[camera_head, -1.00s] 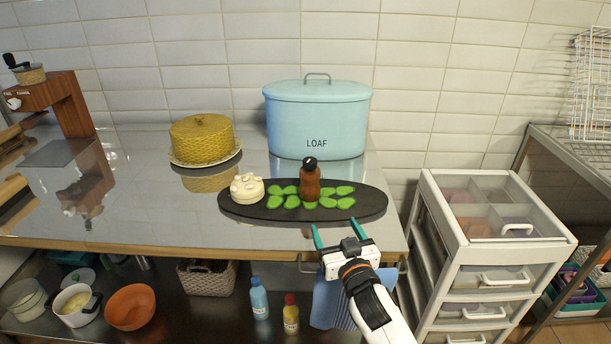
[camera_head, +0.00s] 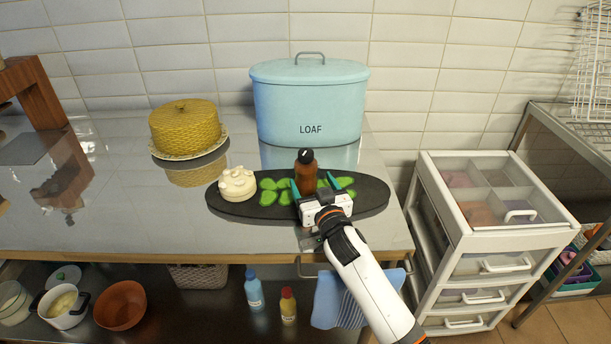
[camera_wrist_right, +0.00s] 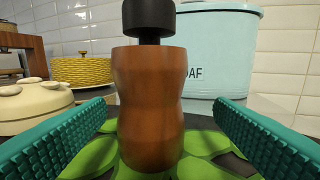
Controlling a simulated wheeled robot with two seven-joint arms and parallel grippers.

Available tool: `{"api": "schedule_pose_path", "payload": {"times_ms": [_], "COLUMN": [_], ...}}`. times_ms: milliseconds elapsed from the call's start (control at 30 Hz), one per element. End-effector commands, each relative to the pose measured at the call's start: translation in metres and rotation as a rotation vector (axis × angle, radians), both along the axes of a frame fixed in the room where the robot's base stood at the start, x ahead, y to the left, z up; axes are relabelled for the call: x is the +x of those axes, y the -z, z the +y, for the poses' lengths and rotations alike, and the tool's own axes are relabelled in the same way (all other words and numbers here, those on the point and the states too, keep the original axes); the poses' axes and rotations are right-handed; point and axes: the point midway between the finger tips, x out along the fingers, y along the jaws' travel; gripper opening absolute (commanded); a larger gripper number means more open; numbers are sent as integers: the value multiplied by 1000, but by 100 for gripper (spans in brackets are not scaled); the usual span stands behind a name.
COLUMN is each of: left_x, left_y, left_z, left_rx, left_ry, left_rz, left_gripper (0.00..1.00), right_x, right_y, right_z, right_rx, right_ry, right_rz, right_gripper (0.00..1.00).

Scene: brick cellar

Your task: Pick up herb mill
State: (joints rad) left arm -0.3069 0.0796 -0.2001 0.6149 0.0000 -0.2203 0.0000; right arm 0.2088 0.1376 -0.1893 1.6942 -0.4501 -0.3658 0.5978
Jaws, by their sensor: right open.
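The herb mill (camera_head: 306,172) is a brown wooden mill with a black top. It stands upright among green leaf shapes on a dark oval board (camera_head: 372,196) on the metal counter. My right gripper (camera_head: 316,187) is open, with its teal fingers reaching either side of the mill. In the right wrist view the mill (camera_wrist_right: 150,105) stands between the two open fingers (camera_wrist_right: 160,135), with a visible gap on each side. The mill's base is upright on the green pattern. My left gripper is not in view.
A cream lidded pot (camera_head: 237,184) stands left of the mill on the board. Behind are a blue LOAF bin (camera_head: 310,105) and a yellow woven cake dome (camera_head: 186,125). White drawers (camera_head: 490,240) stand to the right. The counter's left part is largely clear.

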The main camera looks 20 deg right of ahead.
Motion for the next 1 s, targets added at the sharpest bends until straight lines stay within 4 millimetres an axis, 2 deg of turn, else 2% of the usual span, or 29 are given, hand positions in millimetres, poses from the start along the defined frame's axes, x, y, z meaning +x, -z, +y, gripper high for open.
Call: {"api": "schedule_pose_path", "payload": {"times_ms": [167,400,700,767,1000], "left_x": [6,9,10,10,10], "left_y": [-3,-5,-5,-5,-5], "left_z": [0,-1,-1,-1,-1], "left_rx": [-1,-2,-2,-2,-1], "left_ry": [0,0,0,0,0], "left_rz": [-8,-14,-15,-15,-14], "left_gripper": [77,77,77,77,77], "right_x": [15,49,55,55,55], "right_y": [-3,-4,-3,-3,-3], "right_z": [3,8,8,8,8], "right_rx": [-1,0,0,0,0], "right_ry": [0,0,0,0,0], "right_rz": [0,1,0,0,1], "right_gripper": [77,77,77,70,31]}}
